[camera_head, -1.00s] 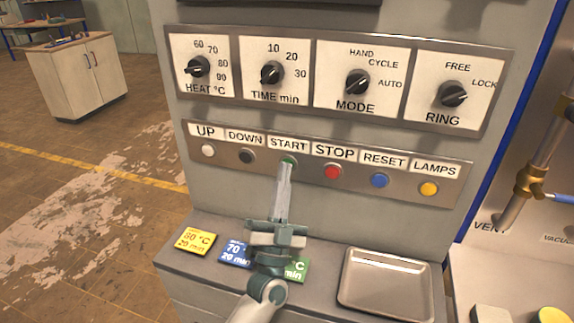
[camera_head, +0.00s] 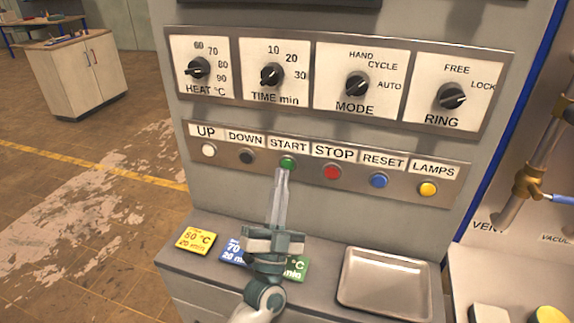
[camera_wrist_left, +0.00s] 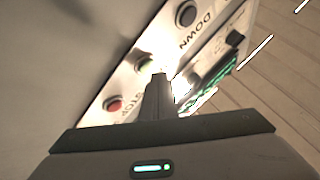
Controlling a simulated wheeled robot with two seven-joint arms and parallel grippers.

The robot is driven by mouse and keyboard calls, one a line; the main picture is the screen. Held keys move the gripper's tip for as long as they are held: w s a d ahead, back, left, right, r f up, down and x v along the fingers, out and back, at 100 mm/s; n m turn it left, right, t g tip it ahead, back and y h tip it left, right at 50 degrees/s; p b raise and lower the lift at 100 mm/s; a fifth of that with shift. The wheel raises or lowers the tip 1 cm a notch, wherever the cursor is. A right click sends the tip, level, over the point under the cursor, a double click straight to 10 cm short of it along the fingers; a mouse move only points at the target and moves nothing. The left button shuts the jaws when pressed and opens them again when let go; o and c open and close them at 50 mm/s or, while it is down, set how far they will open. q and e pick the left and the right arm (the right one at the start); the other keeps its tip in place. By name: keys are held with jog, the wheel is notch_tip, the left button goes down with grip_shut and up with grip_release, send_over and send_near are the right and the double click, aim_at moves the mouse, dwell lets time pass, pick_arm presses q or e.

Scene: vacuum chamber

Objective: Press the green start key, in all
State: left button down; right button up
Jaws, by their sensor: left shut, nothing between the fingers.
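The green start key (camera_head: 287,163) sits under the START label in the row of keys on the panel. In the left wrist view the green key (camera_wrist_left: 143,63) lies beside the tips of the shut fingers (camera_wrist_left: 160,78). A small gap seems to lie between tips and key. My right gripper is in neither view.
The white UP key (camera_head: 208,150), black DOWN key (camera_head: 247,156) and red STOP key (camera_head: 332,172) flank it. Above are four knobs, among them the MODE knob (camera_head: 357,86). Below, a shelf bears coloured cards (camera_head: 195,240) and a metal tray (camera_head: 343,296).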

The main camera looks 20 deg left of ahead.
pick_arm(q)
jog(key=s+p, duration=0.1)
jog(key=s, duration=0.4)
jog(key=shift+a+p, duration=0.1)
jog(key=shift+p, duration=0.3)
dwell(0.5)
